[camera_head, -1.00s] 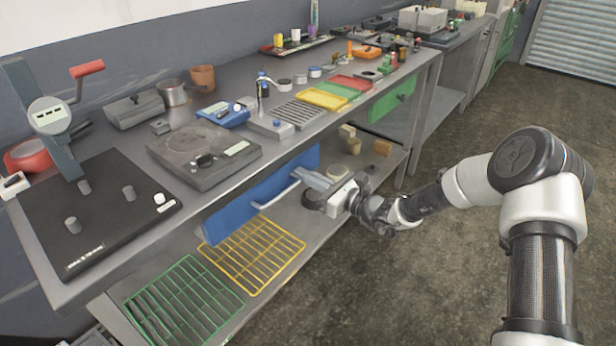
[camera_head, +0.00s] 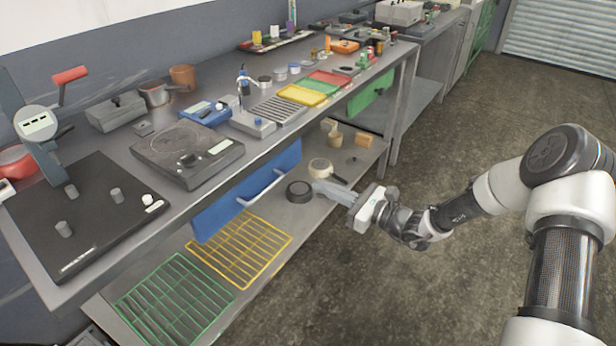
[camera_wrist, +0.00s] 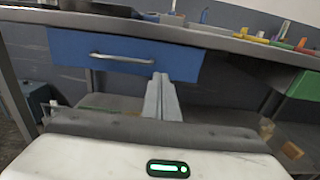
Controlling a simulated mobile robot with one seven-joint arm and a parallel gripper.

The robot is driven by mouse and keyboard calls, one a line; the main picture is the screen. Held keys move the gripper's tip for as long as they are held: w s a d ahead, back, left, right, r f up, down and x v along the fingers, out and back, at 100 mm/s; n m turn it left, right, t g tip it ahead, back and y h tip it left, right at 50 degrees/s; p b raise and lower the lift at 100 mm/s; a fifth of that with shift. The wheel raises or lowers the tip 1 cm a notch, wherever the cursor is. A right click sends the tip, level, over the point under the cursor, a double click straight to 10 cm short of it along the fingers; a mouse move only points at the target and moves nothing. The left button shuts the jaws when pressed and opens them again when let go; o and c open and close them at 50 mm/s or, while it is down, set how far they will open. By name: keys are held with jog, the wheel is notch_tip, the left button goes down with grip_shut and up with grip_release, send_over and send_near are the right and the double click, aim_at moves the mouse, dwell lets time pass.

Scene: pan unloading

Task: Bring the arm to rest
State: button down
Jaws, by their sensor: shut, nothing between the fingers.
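My gripper (camera_head: 322,188) is shut and empty. In the head view it is in front of the workbench, its fingers pointing left toward the blue drawer (camera_head: 245,196) and clear of its handle. In the wrist view the two fingers (camera_wrist: 162,98) lie together, and the blue drawer (camera_wrist: 120,56) with its metal handle shows behind them. My arm reaches in from the right over open floor.
The workbench top (camera_head: 225,180) carries a hot plate (camera_head: 187,152), a black board and several small items. The lower shelf holds a green rack (camera_head: 175,300), a yellow rack (camera_head: 240,250), a dark round item (camera_head: 299,191) and a pan (camera_head: 320,166). The floor (camera_head: 440,290) is clear.

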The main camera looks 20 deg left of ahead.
jog(key=s+d+r+n+g+h, duration=0.3)
jog(key=s+r+n+g, duration=0.15)
jog(key=s+n, duration=0.25)
jog(key=s+d+r+n+g+h, duration=0.2)
jog(key=s+r+n+g+h, duration=0.1)
jog(key=s+r+n, duration=0.4)
jog(key=s+d+r+n+t+h, duration=0.5)
jog(key=s+d, duration=0.3)
jog(key=d, duration=0.3)
jog(key=s+d+r+n+t+h, duration=0.25)
jog(key=s+d+r+h, duration=0.35)
jog(key=d, duration=0.6)
notch_tip(320, 180, up, 22)
jog(key=s+p, duration=0.1)
jog(key=p, duration=2.1)
jog(key=shift+a+f+g, duration=0.25)
jog(key=shift+a+g, duration=0.05)
jog(key=shift+a, duration=0.05)
jog(key=shift+n, duration=0.25)
